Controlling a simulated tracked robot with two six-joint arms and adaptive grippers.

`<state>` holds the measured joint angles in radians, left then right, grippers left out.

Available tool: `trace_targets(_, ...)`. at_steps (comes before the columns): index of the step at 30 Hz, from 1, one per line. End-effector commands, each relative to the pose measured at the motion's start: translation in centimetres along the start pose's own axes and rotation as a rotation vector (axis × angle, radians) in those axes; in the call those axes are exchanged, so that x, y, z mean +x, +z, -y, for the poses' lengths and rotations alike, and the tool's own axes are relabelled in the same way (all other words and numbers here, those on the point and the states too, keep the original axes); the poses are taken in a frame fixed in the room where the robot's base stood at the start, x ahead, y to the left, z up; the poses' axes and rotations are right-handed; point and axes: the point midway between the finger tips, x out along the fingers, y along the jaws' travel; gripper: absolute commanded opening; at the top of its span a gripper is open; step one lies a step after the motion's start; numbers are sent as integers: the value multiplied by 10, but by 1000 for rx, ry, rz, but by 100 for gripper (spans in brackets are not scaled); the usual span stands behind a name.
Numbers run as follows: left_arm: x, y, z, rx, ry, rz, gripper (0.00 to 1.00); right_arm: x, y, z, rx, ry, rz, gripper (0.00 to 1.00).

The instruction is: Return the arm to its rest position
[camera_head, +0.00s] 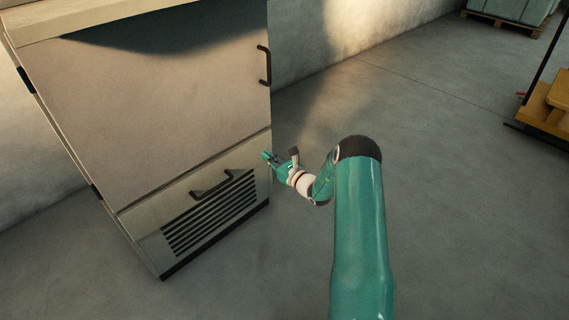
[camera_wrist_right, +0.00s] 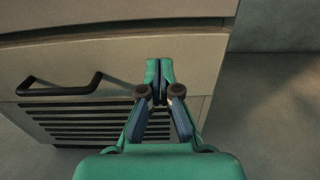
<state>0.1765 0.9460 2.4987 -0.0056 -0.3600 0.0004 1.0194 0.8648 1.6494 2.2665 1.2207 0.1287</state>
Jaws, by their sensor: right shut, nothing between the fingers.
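My right arm (camera_head: 360,230) is green and reaches forward from the bottom of the head view. It bends at a dark elbow joint, and its forearm points left toward the cabinet. My right gripper (camera_head: 268,157) is at the cabinet's lower right edge in that view. In the right wrist view the gripper (camera_wrist_right: 160,88) is shut, with its green fingertips together and nothing between them. It is in front of the drawer front, to the right of the drawer's dark handle (camera_wrist_right: 60,87). I cannot tell whether it touches the cabinet. My left gripper is not in view.
The pale cabinet (camera_head: 150,110) has a closed door with a dark handle (camera_head: 264,65) and a slatted lower drawer (camera_head: 205,205). Concrete floor (camera_head: 450,200) is clear to the right. A yellow cart (camera_head: 552,105) stands at the far right, and a bin on a pallet (camera_head: 505,22) stands behind.

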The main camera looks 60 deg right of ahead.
Motion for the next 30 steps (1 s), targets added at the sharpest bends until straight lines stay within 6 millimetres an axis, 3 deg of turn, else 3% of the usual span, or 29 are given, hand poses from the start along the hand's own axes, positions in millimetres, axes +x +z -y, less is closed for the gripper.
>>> trace_targets(3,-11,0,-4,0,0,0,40,-27,2,2,3,-4,-3,0)
trace_targets(9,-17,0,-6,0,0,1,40,-56,1,1,1,-2,-2,0)
trace_targets(17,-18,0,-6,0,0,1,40,-65,-1,0,0,2,-2,0)
trace_targets(20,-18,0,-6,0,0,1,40,-62,-6,-13,3,36,-23,0)
trace_targets(23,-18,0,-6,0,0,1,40,-58,-18,-43,5,119,-73,0)
trace_targets(26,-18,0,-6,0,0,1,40,-58,-36,-95,-1,265,-157,0)
trace_targets(30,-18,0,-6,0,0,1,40,-76,-69,-190,-50,552,-310,0)
